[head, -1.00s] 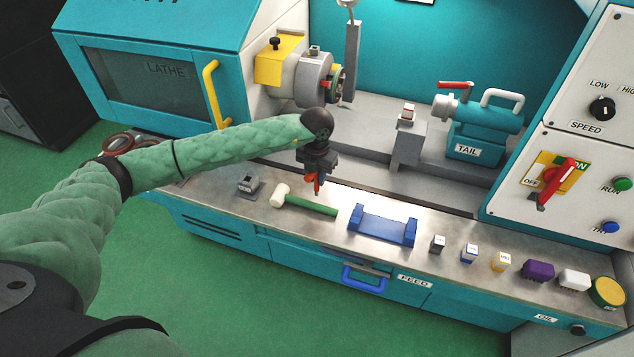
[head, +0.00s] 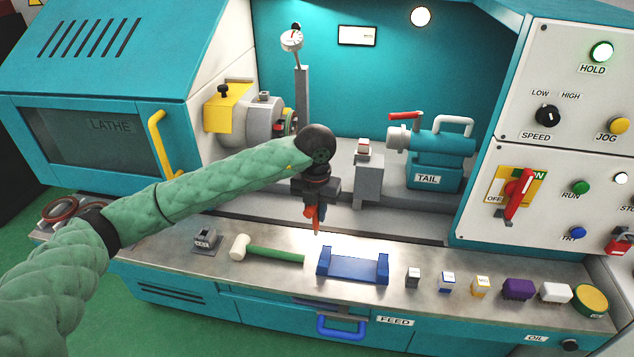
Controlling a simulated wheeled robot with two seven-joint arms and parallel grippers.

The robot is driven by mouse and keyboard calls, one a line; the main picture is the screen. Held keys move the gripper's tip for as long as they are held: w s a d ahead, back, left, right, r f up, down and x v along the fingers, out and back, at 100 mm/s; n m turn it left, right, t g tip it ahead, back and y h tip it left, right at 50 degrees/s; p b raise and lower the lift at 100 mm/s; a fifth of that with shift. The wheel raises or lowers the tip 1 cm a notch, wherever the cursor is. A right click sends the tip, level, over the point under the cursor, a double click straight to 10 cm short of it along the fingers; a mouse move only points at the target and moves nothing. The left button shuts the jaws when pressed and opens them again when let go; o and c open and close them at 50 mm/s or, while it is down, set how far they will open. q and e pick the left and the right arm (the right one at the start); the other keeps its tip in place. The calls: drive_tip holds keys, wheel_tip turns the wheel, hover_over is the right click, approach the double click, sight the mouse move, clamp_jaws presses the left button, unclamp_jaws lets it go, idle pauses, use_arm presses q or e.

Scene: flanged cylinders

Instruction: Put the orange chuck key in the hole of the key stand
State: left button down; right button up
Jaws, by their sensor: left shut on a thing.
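My left gripper (head: 314,203) is shut on the orange chuck key (head: 316,219), which hangs down from the jaws. It is held above the bench, behind the blue cradle and the mallet handle as pictured. The upper part of the key is hidden by the gripper. A small grey block with a label (head: 207,239) stands on the bench at the left and looks like the key stand; its hole is too small to make out. The key is well to the right of it. My right gripper is not in view.
A mallet (head: 275,253) lies between the grey block and the blue cradle (head: 352,268). Several small blocks and brushes line the bench at the right, with a yellow round tin (head: 590,300) at the end. The lathe chuck (head: 265,118) and tailstock (head: 438,158) stand behind.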

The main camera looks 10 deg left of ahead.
use_arm(q)
drive_tip(key=shift+r, duration=0.1)
drive_tip(key=m, duration=0.4)
drive_tip(key=shift+d, duration=0.15)
drive_tip(key=m, duration=0.5)
drive_tip(key=shift+w+d+m, duration=0.1)
drive_tip(key=shift+d+m, duration=0.1)
drive_tip(key=shift+m, duration=0.2)
drive_tip(key=s+a+f+m, duration=0.3)
drive_tip(key=a+f+m, duration=0.1)
drive_tip(key=m, duration=0.8)
drive_tip(key=s+a+f+m, duration=0.4)
drive_tip(key=a+m, duration=0.3)
drive_tip(key=m, duration=0.5)
drive_tip(key=shift+a+f, duration=0.25)
drive_tip(key=shift+f, duration=0.1)
